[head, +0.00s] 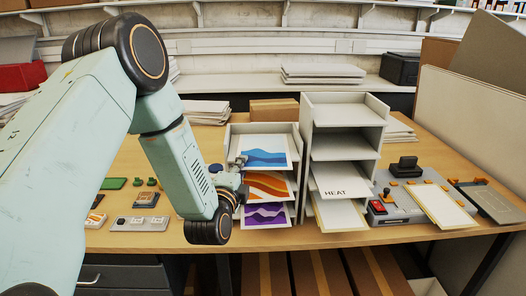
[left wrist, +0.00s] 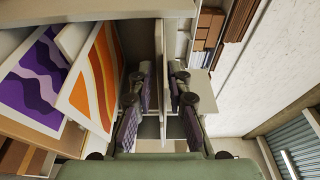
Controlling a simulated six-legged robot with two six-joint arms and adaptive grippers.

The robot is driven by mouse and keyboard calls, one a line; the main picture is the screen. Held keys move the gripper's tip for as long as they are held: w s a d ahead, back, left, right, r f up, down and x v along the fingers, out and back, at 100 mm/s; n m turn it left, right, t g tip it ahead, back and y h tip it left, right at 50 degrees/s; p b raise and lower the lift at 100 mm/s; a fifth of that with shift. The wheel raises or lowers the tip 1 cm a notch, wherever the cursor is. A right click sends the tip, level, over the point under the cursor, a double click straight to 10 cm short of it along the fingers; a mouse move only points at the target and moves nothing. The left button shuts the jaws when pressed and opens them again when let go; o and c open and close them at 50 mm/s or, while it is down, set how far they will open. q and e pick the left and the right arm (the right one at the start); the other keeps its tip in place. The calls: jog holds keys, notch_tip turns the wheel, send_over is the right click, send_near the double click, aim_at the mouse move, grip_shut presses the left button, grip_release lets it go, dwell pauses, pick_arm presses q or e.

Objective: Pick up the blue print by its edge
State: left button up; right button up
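The blue print (head: 265,151) lies in the top tray of the left paper rack (head: 292,127), its front edge sticking out. My left gripper (head: 238,170) is at the left front corner of this rack, close to the blue print's left edge. In the left wrist view the left gripper's fingers (left wrist: 160,105) stand apart, with a thin pale edge running between them. I cannot tell whether that edge is the print or a tray. The blue face is not visible there. My right gripper is not in view.
Below lie the orange print (head: 268,184), also in the left wrist view (left wrist: 101,78), and the purple print (head: 267,214). A taller rack (head: 343,110) stands right, with a HEAT sheet (head: 334,193). The laminator (head: 405,203) is farther right.

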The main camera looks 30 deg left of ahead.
pick_arm(q)
jog(key=shift+s+d+r, duration=0.35)
jog(key=shift+s+d, duration=0.05)
jog(key=shift+d, duration=0.05)
grip_shut()
jog(key=shift+s+r, duration=0.1)
jog(key=shift+s, duration=0.05)
jog(key=shift+a, duration=0.3)
jog(key=shift+w+a+f, duration=0.1)
jog(key=shift+w+f, duration=0.25)
jog(key=shift+s+d+r, duration=0.15)
jog(key=shift+d+r, duration=0.05)
jog(key=shift+d, duration=0.1)
jog(key=shift+r, duration=0.25)
notch_tip(320, 180, up, 9)
jog(key=shift+f+p, duration=0.15)
jog(key=shift+p, duration=0.2)
jog(key=shift+r, duration=0.25)
jog(key=shift+a, duration=0.2)
